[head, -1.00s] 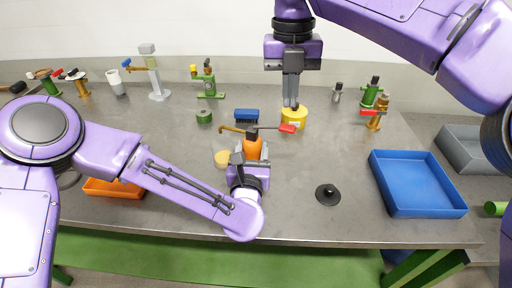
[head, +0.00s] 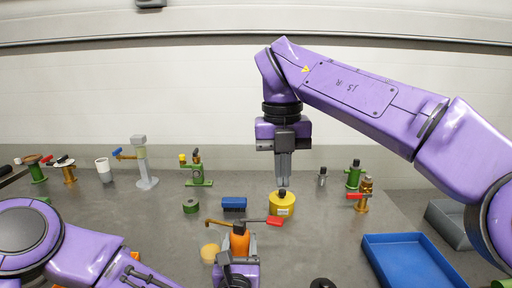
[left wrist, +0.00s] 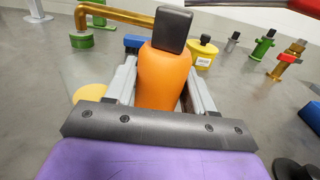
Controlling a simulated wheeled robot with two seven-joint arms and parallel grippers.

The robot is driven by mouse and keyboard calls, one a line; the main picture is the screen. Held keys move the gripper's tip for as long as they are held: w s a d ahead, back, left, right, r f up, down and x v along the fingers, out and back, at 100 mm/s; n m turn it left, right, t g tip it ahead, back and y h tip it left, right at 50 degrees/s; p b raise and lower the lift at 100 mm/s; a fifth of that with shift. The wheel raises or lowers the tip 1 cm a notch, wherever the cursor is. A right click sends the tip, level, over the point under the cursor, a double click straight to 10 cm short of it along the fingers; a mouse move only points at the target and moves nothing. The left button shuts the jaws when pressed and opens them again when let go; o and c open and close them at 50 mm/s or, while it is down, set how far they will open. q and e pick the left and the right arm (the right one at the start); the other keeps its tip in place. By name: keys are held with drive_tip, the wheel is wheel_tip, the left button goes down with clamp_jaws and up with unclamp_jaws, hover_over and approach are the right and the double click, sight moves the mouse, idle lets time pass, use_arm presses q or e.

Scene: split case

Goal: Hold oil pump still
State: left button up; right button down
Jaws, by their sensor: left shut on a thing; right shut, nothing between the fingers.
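The oil pump has an orange body (head: 239,243) with a dark cap, a brass spout (head: 215,223) to the left and a lever with a red handle (head: 275,221) to the right. It stands on the grey table. In the left wrist view the orange body (left wrist: 163,82) rises upright between the fingers. My left gripper (head: 238,260) is shut on the body from the near side. My right gripper (head: 283,180) is shut and empty, pointing down just above a yellow can (head: 281,206); whether it touches the can is unclear.
A blue tray (head: 408,262) is at right. Several pumps and a white cup (head: 104,170) line the back.

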drive_tip(key=s+d+r, duration=0.1)
drive_tip(key=d+r, duration=0.3)
drive_tip(key=d, duration=0.1)
drive_tip(key=shift+s+d, duration=0.25)
idle(0.3)
drive_tip(key=shift+r+p, duration=0.2)
drive_tip(key=shift+p, duration=0.1)
idle(0.4)
drive_tip(key=shift+w, duration=0.1)
idle(0.3)
